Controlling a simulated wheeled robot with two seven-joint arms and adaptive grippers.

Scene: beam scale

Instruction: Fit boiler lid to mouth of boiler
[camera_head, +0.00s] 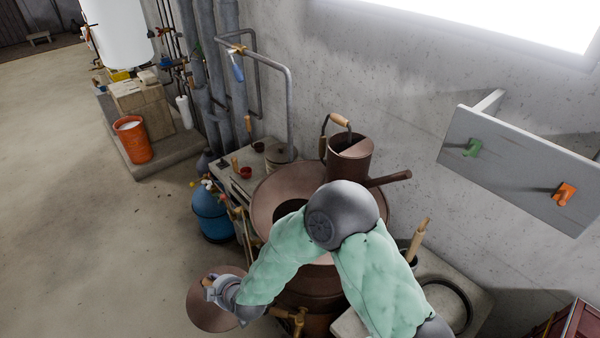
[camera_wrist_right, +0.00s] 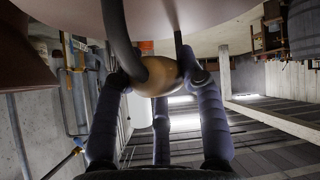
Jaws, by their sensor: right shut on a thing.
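The copper boiler (camera_head: 268,192) stands in the middle of the head view, its wide round top partly hidden behind my right arm. A dark opening shows near its centre, partly covered by the arm. My right gripper (camera_head: 212,288) is at the lower left of the boiler, shut on the handle of the round copper boiler lid (camera_head: 205,315). The lid is apart from the mouth, out to the left over the floor. In the right wrist view the fingers (camera_wrist_right: 155,85) close around the wooden grip (camera_wrist_right: 158,76), with the lid's surface (camera_wrist_right: 185,18) above. My left gripper is not in view.
A brown can (camera_head: 350,158) with a wooden handle stands behind the boiler near the wall. A blue tank (camera_head: 211,215) is to the left, with an orange bucket (camera_head: 133,140) beyond. A wall board (camera_head: 520,165) with hooks is at right. Open floor lies left.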

